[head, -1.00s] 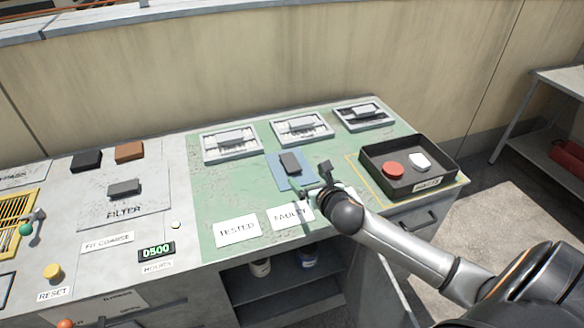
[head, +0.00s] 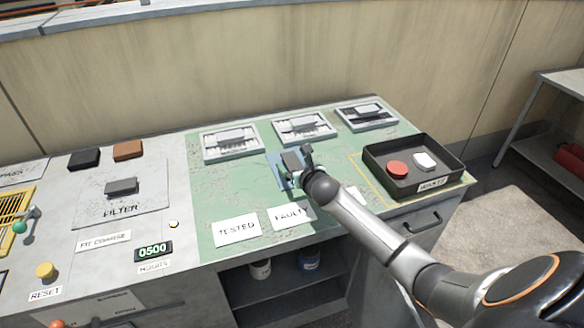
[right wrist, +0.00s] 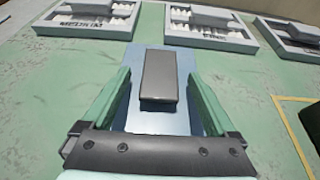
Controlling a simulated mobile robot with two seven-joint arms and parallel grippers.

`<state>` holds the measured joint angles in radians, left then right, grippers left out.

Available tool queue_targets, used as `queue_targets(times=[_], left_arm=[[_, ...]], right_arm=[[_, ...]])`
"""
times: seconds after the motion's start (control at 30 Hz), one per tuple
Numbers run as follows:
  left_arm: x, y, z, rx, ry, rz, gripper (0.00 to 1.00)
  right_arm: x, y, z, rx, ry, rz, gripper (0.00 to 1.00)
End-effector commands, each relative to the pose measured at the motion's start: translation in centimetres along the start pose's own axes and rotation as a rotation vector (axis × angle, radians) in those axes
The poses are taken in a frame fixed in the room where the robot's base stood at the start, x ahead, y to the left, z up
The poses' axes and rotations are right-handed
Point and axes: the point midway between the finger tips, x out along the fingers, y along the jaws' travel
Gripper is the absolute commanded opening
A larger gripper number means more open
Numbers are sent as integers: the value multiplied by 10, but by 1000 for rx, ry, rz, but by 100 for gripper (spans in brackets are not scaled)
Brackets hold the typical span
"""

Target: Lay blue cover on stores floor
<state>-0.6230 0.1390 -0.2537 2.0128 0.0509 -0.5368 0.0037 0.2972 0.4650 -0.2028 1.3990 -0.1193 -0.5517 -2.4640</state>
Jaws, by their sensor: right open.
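The blue cover (head: 272,160), a flat blue plate with a dark grey block handle (head: 290,160), lies on the green worktop. It also shows in the right wrist view (right wrist: 160,122). My right gripper (head: 297,166) is over the cover. In the right wrist view the open gripper (right wrist: 159,75) has a green finger on each side of the handle (right wrist: 158,72), with gaps on both sides. My arm hides part of the cover in the head view. An open cupboard (head: 285,288) under the bench shows a dark shelf; no stores label is readable. My left gripper is out of view.
Several grey framed units (head: 304,127) line the back of the worktop. A black tray (head: 452,182) with red and white pieces stands at right. TESTED (head: 236,230) and FAULTY (head: 291,217) labels lie in front. Two cans (head: 260,269) stand in the cupboard.

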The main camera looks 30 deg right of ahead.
Motion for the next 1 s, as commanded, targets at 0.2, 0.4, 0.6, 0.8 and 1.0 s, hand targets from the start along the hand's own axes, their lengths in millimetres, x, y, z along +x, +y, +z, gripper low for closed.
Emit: queue_targets(times=[0.2, 0.4, 0.6, 0.8, 1.0], left_arm=[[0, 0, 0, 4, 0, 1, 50], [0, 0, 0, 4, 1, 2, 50], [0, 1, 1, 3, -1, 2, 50], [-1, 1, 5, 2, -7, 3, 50], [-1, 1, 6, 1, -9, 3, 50]], right_arm=[[3, 0, 0, 1, 1, 0, 92], [3, 0, 0, 1, 1, 0, 78], [2, 0, 0, 1, 1, 0, 55], [2, 0, 0, 0, 1, 0, 33], [2, 0, 0, 1, 1, 0, 10]])
